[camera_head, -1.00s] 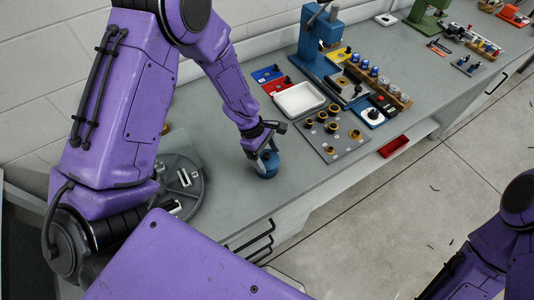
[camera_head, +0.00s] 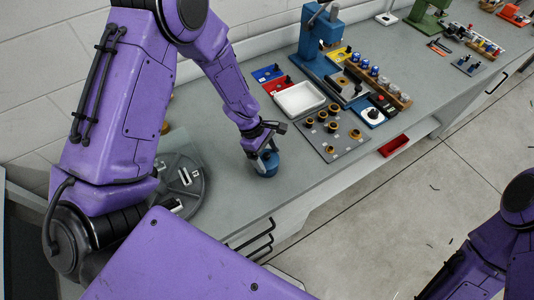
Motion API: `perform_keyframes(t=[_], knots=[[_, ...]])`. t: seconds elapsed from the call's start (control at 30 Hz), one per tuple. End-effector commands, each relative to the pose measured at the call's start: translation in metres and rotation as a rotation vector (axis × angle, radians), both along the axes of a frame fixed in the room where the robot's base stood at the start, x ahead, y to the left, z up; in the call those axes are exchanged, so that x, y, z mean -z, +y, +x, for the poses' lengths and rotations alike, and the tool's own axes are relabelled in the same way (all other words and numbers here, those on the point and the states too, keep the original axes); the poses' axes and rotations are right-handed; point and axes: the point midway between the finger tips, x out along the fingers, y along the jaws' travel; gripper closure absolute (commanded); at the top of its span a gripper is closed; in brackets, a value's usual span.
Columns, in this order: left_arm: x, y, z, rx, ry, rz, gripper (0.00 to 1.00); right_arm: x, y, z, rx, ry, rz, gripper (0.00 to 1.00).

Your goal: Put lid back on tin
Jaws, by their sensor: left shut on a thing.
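A small round blue tin (camera_head: 266,165) stands on the grey bench near its front edge. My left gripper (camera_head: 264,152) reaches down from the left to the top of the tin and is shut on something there. The fingers cover the top of the tin, so I cannot make out the lid apart from the tin. My right arm shows at the lower right corner over the floor, and its gripper is not in view.
A grey plate with several brass-coloured pieces (camera_head: 351,143) lies right of the tin. A white tray (camera_head: 299,99) and a blue press (camera_head: 312,50) stand behind. A red bin (camera_head: 394,146) sits at the bench's front edge. A round grey base (camera_head: 184,172) is left of the tin.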

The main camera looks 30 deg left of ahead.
Motion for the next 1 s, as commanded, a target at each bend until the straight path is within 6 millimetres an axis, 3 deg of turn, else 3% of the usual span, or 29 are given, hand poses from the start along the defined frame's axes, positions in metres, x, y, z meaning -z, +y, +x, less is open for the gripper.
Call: perform_keyframes(t=[0.4,0.43,0.47,0.77,1.0], knots=[[0.01,0.0,0.0,-0.001,-0.001,0.0,0.45,0.004,0.0,0.0,0.0,0.0,0.0,0.5],[0.009,0.0,0.0,0.0,-0.001,0.0,0.1,0.003,0.0,0.0,0.0,0.0,0.0,0.5],[0.009,0.0,0.0,0.0,-0.001,0.0,0.0,0.003,0.0,0.0,0.0,0.0,0.0,0.5],[0.004,0.002,0.001,0.0,-0.002,0.0,0.0,0.004,0.0,0.0,0.0,0.0,0.0,0.5],[-0.043,0.022,0.001,-0.002,-0.007,0.001,0.0,0.012,0.0,0.0,0.0,0.0,0.0,0.5]])
